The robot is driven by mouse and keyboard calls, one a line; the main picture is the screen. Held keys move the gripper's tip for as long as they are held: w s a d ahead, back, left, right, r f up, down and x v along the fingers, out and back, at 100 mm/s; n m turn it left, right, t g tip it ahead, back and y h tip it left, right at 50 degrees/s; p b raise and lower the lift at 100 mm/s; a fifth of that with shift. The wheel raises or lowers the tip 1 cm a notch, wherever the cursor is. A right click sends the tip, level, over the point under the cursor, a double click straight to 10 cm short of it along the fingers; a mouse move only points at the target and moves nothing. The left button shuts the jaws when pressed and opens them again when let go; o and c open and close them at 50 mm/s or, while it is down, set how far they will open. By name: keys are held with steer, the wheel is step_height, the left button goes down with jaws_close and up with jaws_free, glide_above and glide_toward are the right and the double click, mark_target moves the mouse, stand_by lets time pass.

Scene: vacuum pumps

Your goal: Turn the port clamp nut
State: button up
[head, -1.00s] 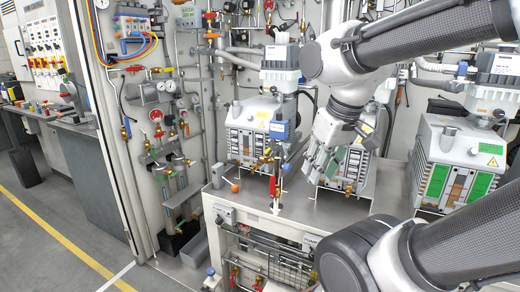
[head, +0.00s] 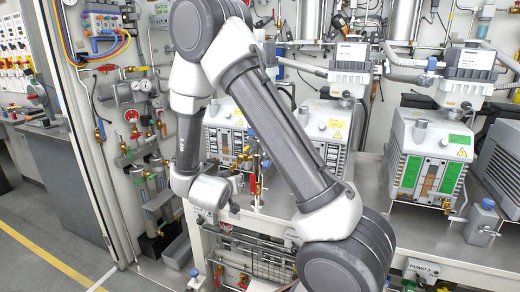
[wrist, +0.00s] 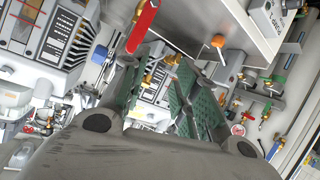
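In the wrist view, my gripper (wrist: 160,80) shows two fingers with green pads, spread apart. Small brass fittings (wrist: 150,78) show between and beyond the fingers; I see nothing clearly held. Which of them is the port clamp nut, I cannot tell. A red handle (wrist: 143,27) stands close by the left finger; it also shows in the head view (head: 257,183), just right of my wrist. In the head view, my forearm crosses the front of the pumps and the fingertips cannot be made out.
White vacuum pumps (head: 325,128) stand on a grey bench, with another pump (head: 430,140) at the right. A piped wall panel (head: 120,70) is at the left. An orange knob (wrist: 218,40) is near the bench edge. Open floor (head: 45,235) lies at the lower left.

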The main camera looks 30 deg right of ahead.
steer(key=s+d+r+m+h, duration=0.1)
steer(key=s+d+r+h, duration=0.15)
steer(key=r, duration=0.25)
steer(key=s+d+r+h, duration=0.1)
steer(key=d+r+h, duration=0.1)
steer(key=r+h, duration=0.25)
steer(key=x, duration=0.8)
steer(key=shift+w+r+y, duration=0.2)
steer(key=shift+w+y, duration=0.05)
steer(key=shift+y, duration=0.05)
jaws_close()
